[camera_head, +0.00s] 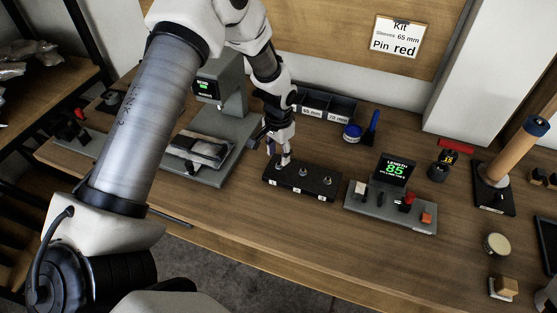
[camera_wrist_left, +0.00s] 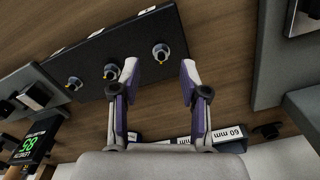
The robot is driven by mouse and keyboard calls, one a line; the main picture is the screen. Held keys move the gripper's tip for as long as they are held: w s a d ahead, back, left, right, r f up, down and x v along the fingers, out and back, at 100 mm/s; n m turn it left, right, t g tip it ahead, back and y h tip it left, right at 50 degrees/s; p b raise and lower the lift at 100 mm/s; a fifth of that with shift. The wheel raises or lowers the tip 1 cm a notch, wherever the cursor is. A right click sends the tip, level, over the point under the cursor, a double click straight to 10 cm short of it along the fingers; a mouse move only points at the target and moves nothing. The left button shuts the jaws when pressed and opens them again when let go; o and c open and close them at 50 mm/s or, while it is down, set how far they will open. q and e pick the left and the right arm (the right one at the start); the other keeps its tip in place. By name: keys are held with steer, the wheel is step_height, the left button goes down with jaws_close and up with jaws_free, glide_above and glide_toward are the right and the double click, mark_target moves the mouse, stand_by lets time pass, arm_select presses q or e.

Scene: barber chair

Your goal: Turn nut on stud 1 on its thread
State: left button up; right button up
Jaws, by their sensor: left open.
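A black block (camera_head: 302,181) on the bench carries three upright studs in a row, each with a grey nut-like ring around it. The block also shows in the left wrist view (camera_wrist_left: 130,38). The end stud with its nut (camera_wrist_left: 161,51), at the left in the head view, is closest to my left gripper (camera_head: 279,157). The gripper's fingers (camera_wrist_left: 159,71) are open and apart, pointing at that end of the block. The stud sits near the gap between the fingertips, apparently ungripped. The middle stud (camera_wrist_left: 111,72) is beside one fingertip. The block's small white labels are unreadable.
A length gauge reading 85 (camera_head: 395,170) stands right of the block. A grey press-like machine (camera_head: 228,125) stands left. Sleeve bins (camera_head: 325,105), a blue pot (camera_head: 352,132) and a sleeve post (camera_head: 495,185) are behind and right. Bench in front of the block is clear.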

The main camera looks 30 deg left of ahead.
mark_target(279, 165)
arm_select(q)
steer(key=f, duration=0.4)
steer(key=shift+w+a, duration=0.15)
steer(key=shift+w, duration=0.15)
steer(key=shift+s, duration=0.15)
steer(key=shift+c, duration=1)
jaws_close()
arm_select(e)
steer(key=shift+w+r, duration=0.15)
steer(key=shift+r, duration=0.15)
arm_select(q)
steer(key=shift+m, duration=0.5)
arm_select(e)
steer(key=shift+f, duration=0.15)
